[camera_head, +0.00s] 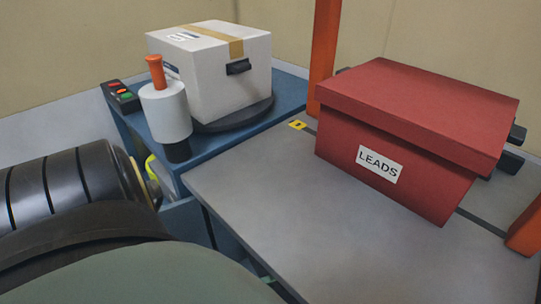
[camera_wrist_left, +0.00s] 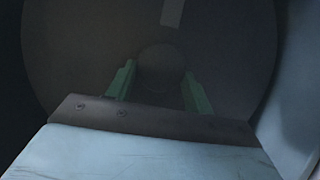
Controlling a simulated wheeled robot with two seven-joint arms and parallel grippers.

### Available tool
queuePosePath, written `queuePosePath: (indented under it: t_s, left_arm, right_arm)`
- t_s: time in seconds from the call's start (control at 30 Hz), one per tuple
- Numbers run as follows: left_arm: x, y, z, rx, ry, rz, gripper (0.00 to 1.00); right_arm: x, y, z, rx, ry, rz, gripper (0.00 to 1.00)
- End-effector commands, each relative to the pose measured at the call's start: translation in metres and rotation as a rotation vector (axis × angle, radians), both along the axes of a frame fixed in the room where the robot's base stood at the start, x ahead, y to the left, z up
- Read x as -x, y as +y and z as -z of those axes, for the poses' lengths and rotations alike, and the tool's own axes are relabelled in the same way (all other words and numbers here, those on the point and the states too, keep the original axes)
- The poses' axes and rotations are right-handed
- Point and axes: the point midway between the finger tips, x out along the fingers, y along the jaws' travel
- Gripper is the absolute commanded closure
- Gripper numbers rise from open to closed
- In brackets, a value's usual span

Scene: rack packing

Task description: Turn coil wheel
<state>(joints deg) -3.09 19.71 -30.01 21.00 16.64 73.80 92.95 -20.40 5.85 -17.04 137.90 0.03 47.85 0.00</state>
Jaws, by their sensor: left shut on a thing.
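In the left wrist view, a large dark disc (camera_wrist_left: 80,45), which looks like the coil wheel, fills most of the picture. It has a pale mark (camera_wrist_left: 172,12) near the top and a round dark knob (camera_wrist_left: 162,57) in the middle. My left gripper (camera_wrist_left: 159,75) has its two green fingers on either side of the knob and is shut on it. The picture is dim, so finger contact is hard to see. In the head view my arm covers the lower left, and neither the left fingers nor the wheel can be made out. My right gripper is not in view.
A white taped box (camera_head: 215,85) stands on a dark round plate (camera_head: 235,118) on a blue bench (camera_head: 285,95). Beside it are a white cylinder with an orange top (camera_head: 166,110) and a button box (camera_head: 120,97). A red LEADS box (camera_head: 400,130) sits on the grey table (camera_head: 300,215), whose front is clear.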

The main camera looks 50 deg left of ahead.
Motion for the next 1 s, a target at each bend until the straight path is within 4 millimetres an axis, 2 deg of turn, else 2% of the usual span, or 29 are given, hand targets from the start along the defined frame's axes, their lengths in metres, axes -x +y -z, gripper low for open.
queuePosePath:
  t_s: [0.43, 0.47, 0.6, 0.63, 0.87, 1.0]
  left_arm:
    - [0.0017, -0.0009, 0.0005, 0.004, 0.001, 0.006, 0.89]
    - [0.0017, -0.0009, 0.0005, 0.004, 0.001, 0.006, 0.47]
    - [0.0016, -0.0008, 0.0004, 0.004, 0.001, 0.005, 0.29]
    - [0.0015, -0.0007, 0.0004, 0.004, 0.000, 0.004, 0.26]
    - [0.0012, -0.0005, 0.0002, 0.004, 0.000, 0.003, 0.26]
    - [0.0078, 0.0015, 0.0000, 0.004, 0.002, 0.003, 0.26]
  right_arm:
    - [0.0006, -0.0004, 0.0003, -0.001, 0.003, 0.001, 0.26]
    - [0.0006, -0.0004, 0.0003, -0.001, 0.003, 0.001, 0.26]
    - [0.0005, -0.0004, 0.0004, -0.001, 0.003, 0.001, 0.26]
    - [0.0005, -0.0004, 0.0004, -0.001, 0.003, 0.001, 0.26]
    - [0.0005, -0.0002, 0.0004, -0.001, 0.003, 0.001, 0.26]
    - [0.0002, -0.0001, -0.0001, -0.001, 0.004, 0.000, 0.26]
